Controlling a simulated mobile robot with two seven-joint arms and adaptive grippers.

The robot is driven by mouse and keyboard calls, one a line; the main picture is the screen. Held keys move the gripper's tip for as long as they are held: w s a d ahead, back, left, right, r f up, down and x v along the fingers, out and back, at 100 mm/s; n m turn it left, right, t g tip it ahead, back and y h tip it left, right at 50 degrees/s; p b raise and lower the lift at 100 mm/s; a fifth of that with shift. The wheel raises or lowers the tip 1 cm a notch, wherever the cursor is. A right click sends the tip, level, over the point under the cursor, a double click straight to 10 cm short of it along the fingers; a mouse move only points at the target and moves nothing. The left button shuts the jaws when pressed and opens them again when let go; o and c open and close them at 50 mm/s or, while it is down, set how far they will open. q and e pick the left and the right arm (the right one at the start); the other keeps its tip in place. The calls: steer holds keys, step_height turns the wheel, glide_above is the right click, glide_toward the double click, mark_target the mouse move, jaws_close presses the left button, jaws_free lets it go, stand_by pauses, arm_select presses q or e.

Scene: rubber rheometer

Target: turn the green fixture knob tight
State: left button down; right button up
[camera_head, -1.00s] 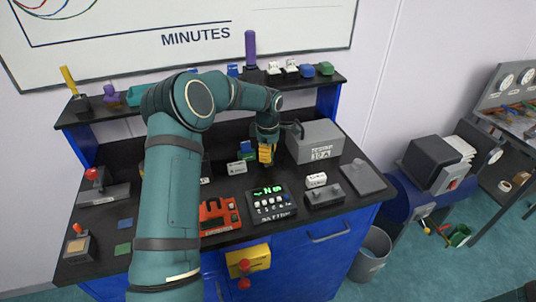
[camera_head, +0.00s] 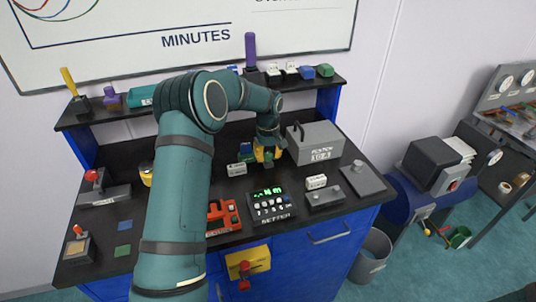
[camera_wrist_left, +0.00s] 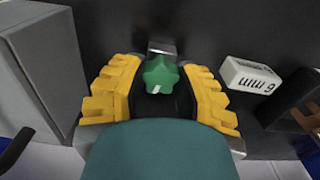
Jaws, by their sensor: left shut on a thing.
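The green fixture knob (camera_wrist_left: 160,75) is star-shaped with a white mark on its near side. It sits between the two yellow fingers of my left gripper (camera_wrist_left: 160,92) in the left wrist view. The gripper is shut on it, with the fingers at its left and right sides. In the head view my left gripper (camera_head: 265,153) is low at the back of the bench, left of the grey box. There the knob is largely hidden by the fingers and wrist. My right gripper is not in view.
A grey box (camera_head: 316,143) stands close to the right of the gripper in the head view. A white labelled block (camera_head: 236,169) lies to its left. A black keypad unit (camera_head: 270,204) with a lit green display and a red device (camera_head: 222,217) stand in front.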

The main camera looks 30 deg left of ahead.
arm_select(q)
steer(key=m, duration=0.6)
steer(key=shift+m, duration=0.3)
steer(key=m+p, duration=0.1)
steer(key=m, duration=1)
steer(key=shift+r+m, duration=0.1)
steer(key=shift+m, duration=0.2)
steer(key=m+p, duration=0.1)
steer(key=m, duration=0.4)
steer(key=m+p, duration=0.1)
steer(key=m, duration=0.6)
steer(key=m+p, duration=0.1)
steer(key=m, duration=0.9)
steer(key=shift+w+m+p, duration=0.1)
steer(key=shift+m+p, duration=0.3)
steer(key=m, duration=0.5)
steer(key=shift+m, duration=0.7)
